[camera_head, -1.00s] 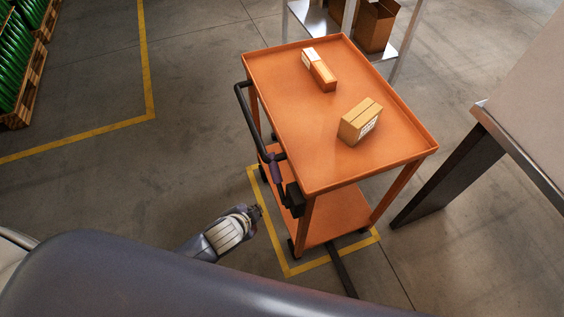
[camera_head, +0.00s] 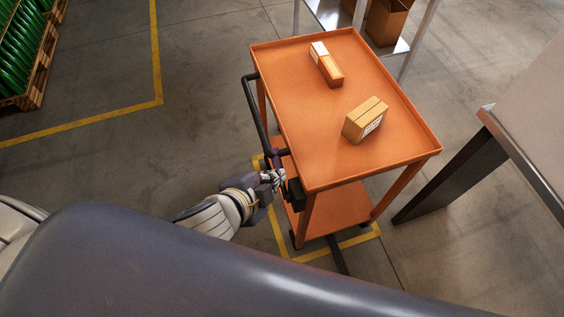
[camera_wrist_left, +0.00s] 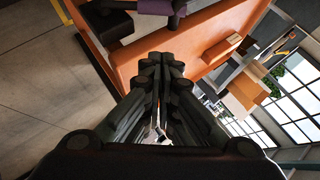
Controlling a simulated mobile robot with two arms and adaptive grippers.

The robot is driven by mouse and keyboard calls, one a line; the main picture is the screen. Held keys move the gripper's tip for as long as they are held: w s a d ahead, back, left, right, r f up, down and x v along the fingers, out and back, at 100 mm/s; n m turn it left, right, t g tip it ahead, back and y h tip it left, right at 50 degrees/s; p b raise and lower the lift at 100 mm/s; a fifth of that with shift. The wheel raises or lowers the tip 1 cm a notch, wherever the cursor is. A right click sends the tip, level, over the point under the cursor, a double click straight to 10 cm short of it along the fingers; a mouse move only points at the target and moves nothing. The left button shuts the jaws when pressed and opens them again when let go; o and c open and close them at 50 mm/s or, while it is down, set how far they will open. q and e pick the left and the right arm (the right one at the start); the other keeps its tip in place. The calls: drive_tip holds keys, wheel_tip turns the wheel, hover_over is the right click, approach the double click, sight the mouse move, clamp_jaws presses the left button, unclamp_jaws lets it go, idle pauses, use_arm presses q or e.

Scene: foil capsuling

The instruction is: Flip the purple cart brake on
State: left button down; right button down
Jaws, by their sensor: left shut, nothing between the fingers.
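An orange two-tier cart (camera_head: 330,125) stands in the middle of the head view. A black handle bar (camera_head: 254,108) runs along its left side. The purple brake lever (camera_head: 279,161) is near the bar's near end, beside a black box (camera_head: 296,194) on the cart's corner. My left gripper (camera_head: 278,179) is shut and empty, right by the lever; I cannot tell whether they touch. In the left wrist view the gripper's closed fingers (camera_wrist_left: 162,66) point towards the orange cart, and a purple part (camera_wrist_left: 181,8) shows at the top edge. My right gripper is not in view.
Two cardboard boxes, one long (camera_head: 327,65) and one squarer (camera_head: 366,120), lie on the cart's top. A table (camera_head: 535,110) stands at the right and a metal shelf (camera_head: 330,15) behind. Yellow lines (camera_head: 100,119) mark the open floor at left.

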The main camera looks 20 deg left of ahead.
use_arm(q)
hover_over(280, 168)
drive_tip(key=s+d, duration=0.3)
drive_tip(key=f, duration=0.6)
drive_tip(key=shift+w+a+f+b, duration=0.1)
drive_tip(key=shift+w+f+b, duration=0.15)
drive_tip(key=shift+b, duration=0.1)
drive_tip(key=shift+w+a+f, duration=0.35)
drive_tip(key=shift+a+f, duration=0.2)
drive_tip(key=shift+f, duration=0.25)
drive_tip(key=shift+w+a+f, duration=0.3)
drive_tip(key=shift+a+f, duration=0.2)
drive_tip(key=shift+f, duration=0.25)
drive_tip(key=g+p, duration=0.1)
drive_tip(key=p, duration=0.2)
drive_tip(key=shift+w+a+f+g+h+p, duration=0.1)
drive_tip(key=shift+w+a+g+h+p, duration=0.1)
drive_tip(key=shift+w+g+h+p, duration=0.2)
drive_tip(key=shift+w+a+f+n+g+p, duration=0.25)
drive_tip(key=shift+n+g+p, duration=0.15)
drive_tip(key=shift+n+p, duration=0.15)
